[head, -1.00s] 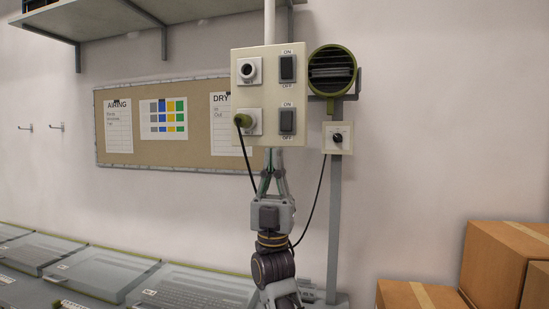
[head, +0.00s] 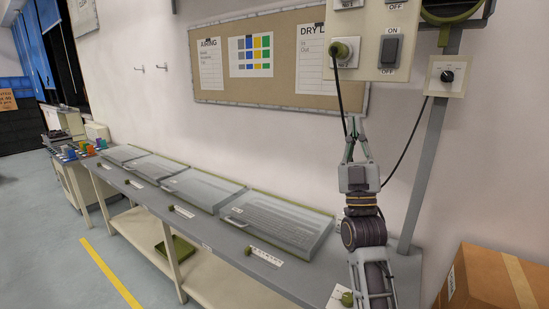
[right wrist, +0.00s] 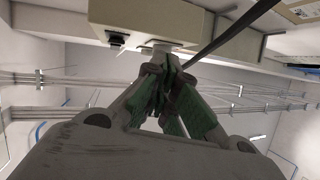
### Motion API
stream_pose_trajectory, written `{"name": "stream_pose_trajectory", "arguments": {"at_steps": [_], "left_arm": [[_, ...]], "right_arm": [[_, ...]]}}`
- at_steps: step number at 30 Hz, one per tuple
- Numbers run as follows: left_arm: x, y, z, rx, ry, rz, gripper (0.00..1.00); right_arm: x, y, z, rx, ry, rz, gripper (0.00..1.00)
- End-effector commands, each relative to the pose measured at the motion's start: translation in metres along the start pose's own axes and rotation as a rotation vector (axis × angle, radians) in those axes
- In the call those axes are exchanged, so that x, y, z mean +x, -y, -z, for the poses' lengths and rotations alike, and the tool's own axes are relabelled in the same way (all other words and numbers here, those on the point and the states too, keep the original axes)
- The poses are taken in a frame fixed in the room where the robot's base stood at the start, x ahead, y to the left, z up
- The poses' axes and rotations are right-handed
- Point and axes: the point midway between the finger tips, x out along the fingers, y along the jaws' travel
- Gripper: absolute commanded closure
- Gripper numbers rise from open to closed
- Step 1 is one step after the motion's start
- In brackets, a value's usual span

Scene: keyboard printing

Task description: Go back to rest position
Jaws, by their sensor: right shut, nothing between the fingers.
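My right gripper (head: 356,122) is raised below the switch panel (head: 372,58), its fingers pointing up. It is shut and empty, and its closed fingertips (right wrist: 168,72) also show in the right wrist view, just under the panel's lower edge. My left gripper is in neither view.
A long grey bench (head: 214,228) carries several covered keyboard trays (head: 285,219). A cardboard box (head: 490,283) stands at lower right. A control box with a knob (head: 446,76) hangs on a grey post. The floor at left is clear.

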Motion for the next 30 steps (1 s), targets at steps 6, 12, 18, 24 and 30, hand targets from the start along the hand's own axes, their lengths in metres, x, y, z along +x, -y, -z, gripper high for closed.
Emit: {"name": "stream_pose_trajectory", "arguments": {"at_steps": [6,12,18,24,30], "left_arm": [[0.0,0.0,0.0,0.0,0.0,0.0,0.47],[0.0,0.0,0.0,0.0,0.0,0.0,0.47],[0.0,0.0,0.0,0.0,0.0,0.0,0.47],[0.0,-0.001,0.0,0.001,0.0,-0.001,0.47],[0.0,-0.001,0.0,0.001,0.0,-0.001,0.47]], "right_arm": [[-0.044,0.025,-0.048,0.054,0.216,0.142,1.0],[-0.094,0.046,-0.086,0.104,0.421,0.259,1.0],[-0.152,0.062,-0.117,0.151,0.631,0.363,1.0],[-0.219,0.072,-0.139,0.191,0.848,0.457,1.0],[-0.29,0.077,-0.151,0.225,1.07,0.539,1.0]]}}
